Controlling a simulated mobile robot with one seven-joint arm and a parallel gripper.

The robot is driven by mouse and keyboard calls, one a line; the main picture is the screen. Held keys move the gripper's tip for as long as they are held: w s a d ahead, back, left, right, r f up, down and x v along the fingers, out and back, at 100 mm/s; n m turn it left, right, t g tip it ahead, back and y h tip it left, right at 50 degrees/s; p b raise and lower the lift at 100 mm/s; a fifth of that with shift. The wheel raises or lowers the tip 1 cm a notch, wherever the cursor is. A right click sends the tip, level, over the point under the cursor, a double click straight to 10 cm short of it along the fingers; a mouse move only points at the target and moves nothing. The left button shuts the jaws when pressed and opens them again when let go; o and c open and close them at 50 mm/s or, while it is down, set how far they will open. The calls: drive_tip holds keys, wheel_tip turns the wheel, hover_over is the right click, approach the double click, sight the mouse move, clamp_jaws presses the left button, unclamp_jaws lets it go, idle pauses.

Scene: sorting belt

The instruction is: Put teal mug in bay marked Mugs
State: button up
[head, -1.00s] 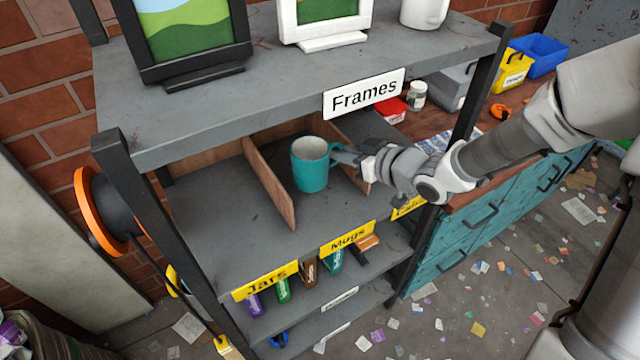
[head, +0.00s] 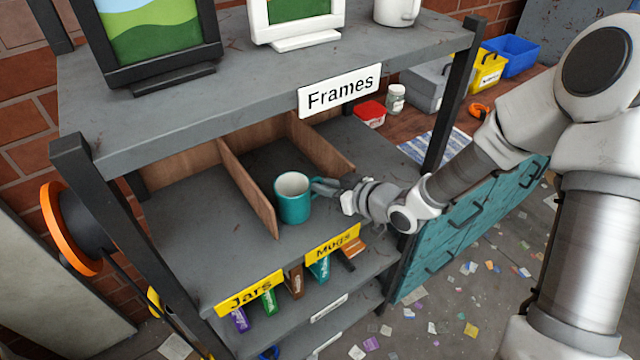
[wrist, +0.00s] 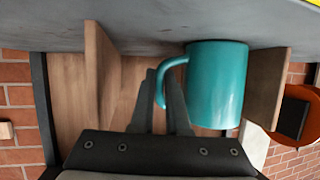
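The teal mug (head: 293,202) stands upright in the bay behind the yellow Mugs sign (head: 332,244), between two wooden dividers. My gripper (head: 326,187) reaches in from the right at its handle. In the wrist view, which shows the shelf at the top, the mug (wrist: 217,85) meets the shelf surface. The fingers of my gripper (wrist: 163,95) lie one on each side of the handle bar, close together, and look shut on it. The exact finger contact is partly hidden.
The left divider (head: 248,188) and right divider (head: 320,145) flank the mug. The Jars bay (head: 190,215) on the left is empty. The upper shelf (head: 240,85) with picture frames hangs above. Small boxes stand on the shelf below.

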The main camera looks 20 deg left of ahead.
drive_tip(key=o, duration=0.4)
drive_tip(key=shift+o, duration=0.2)
drive_tip(key=shift+d+r+p, duration=0.15)
drive_tip(key=shift+r+p, duration=0.15)
drive_tip(key=p+v, duration=0.2)
drive_tip(key=v, duration=0.9)
drive_tip(key=shift+s+d, duration=0.25)
drive_tip(key=shift+r, duration=0.1)
